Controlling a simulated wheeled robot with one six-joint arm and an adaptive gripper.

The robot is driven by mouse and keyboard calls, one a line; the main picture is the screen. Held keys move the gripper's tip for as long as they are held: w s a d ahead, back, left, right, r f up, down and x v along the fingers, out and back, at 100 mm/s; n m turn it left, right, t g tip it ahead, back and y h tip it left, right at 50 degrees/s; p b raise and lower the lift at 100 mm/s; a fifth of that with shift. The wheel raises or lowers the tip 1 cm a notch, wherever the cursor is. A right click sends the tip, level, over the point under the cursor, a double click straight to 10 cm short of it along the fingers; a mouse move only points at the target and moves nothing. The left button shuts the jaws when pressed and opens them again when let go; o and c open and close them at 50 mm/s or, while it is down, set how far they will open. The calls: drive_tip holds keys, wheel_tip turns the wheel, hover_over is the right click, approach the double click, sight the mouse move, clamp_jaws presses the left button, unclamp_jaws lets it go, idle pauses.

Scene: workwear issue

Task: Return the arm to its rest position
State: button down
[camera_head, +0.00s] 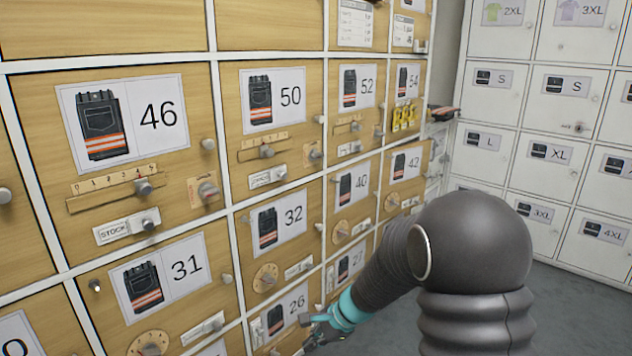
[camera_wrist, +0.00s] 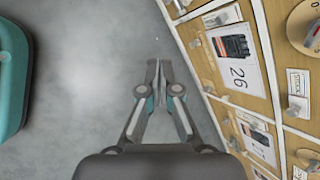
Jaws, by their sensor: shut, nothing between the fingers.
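My gripper shows in the wrist view (camera_wrist: 158,68), its two fingers brought together at the tips with nothing between them. In the head view my arm reaches from the lower right toward the lower cabinet doors, and my gripper (camera_head: 322,340) is small and partly cut off at the bottom edge. It is near the door marked 26 (camera_head: 290,309). In the wrist view the fingers are over grey floor, to the left of the cabinet front and apart from it.
The wooden cabinet wall (camera_head: 232,190) has several numbered doors with protruding knobs and sliders. White lockers (camera_head: 540,121) stand at the right. Grey floor (camera_head: 575,310) is open between them. A teal and dark object (camera_wrist: 12,75) is at the wrist view's left edge.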

drive_tip(key=s+d+r+n+t+h, duration=0.1)
drive_tip(key=s+d+r+n+h, duration=0.1)
drive_tip(key=s+d+r+n, duration=0.2)
drive_tip(key=s+d+r+n+t+h+p, duration=0.1)
drive_tip(key=s+d+r+n+h, duration=0.1)
drive_tip(key=s+d+r+n, duration=0.2)
drive_tip(key=s+d+r+n+t+h, duration=0.2)
drive_tip(key=s+d+r+n, duration=0.3)
drive_tip(key=s+r, duration=0.9)
drive_tip(key=shift+s+d+r+h, duration=0.25)
drive_tip(key=shift+s+d+h, duration=0.05)
drive_tip(key=shift+s+d, duration=1.6)
drive_tip(key=c, duration=1.9)
unclamp_jaws()
